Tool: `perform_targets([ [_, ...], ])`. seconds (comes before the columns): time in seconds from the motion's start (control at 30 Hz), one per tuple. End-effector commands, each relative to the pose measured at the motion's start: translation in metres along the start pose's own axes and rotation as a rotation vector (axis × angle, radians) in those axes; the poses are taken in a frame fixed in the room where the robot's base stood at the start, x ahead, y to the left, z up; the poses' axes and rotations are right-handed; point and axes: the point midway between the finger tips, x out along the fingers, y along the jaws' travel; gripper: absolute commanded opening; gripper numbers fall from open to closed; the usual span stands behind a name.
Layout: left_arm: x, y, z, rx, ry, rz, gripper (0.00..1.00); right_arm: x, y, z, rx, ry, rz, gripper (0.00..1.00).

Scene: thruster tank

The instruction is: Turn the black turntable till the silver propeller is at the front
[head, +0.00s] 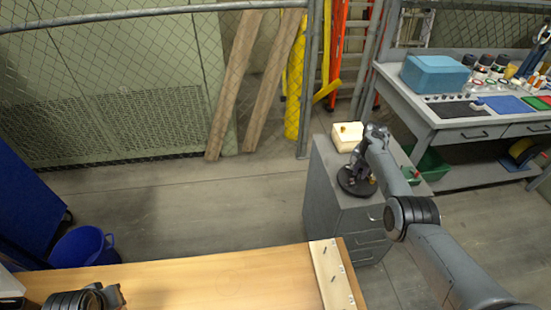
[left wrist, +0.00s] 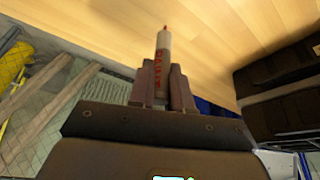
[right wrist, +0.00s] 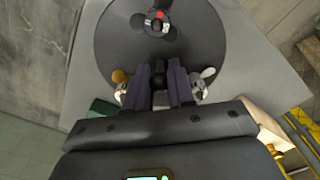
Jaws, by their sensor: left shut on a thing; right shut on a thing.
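The black turntable (head: 352,186) sits on top of a grey drawer cabinet. In the right wrist view its dark disc (right wrist: 112,40) carries a black propeller with a red hub (right wrist: 157,20) at the top, a gold propeller (right wrist: 120,78) left of the fingers and the silver propeller (right wrist: 206,82) right of them, both partly covered. My right gripper (head: 360,168) reaches down over the turntable; its fingers (right wrist: 160,85) are shut on a part of it, mostly hidden between them. My left gripper (left wrist: 162,85) is shut on a white tube with red lettering and a red tip (left wrist: 163,50).
The cabinet (head: 335,200) also bears a cream box (head: 347,137) behind the turntable. A wooden table (head: 220,285) lies in front, with floor between. A workbench (head: 470,130) with a blue box (head: 435,74) stands at the right, a mesh fence behind. A blue bucket (head: 82,247) stands left.

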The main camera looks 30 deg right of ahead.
Motion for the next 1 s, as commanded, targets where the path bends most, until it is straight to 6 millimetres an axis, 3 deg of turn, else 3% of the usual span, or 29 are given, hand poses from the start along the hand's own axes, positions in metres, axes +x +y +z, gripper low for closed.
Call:
perform_targets([
  [0.13,-0.0003,0.0000,-0.0002,0.000,0.000,0.000,0.00,-0.0003,-0.0005,0.0002,0.160,-0.001,-0.001,0.00],
  [0.47,0.0001,0.0000,0.0000,0.000,0.000,0.000,0.00,-0.0003,-0.0005,0.0002,0.212,-0.001,-0.001,0.00],
  [0.7,0.0038,0.0000,0.0015,0.000,0.000,0.000,0.00,0.0002,-0.0006,0.0001,0.445,-0.001,-0.001,0.00],
  [1.0,0.0038,0.0000,0.0015,0.000,0.000,0.000,0.00,-0.0002,-0.0001,0.0001,0.485,0.000,0.000,0.00],
])
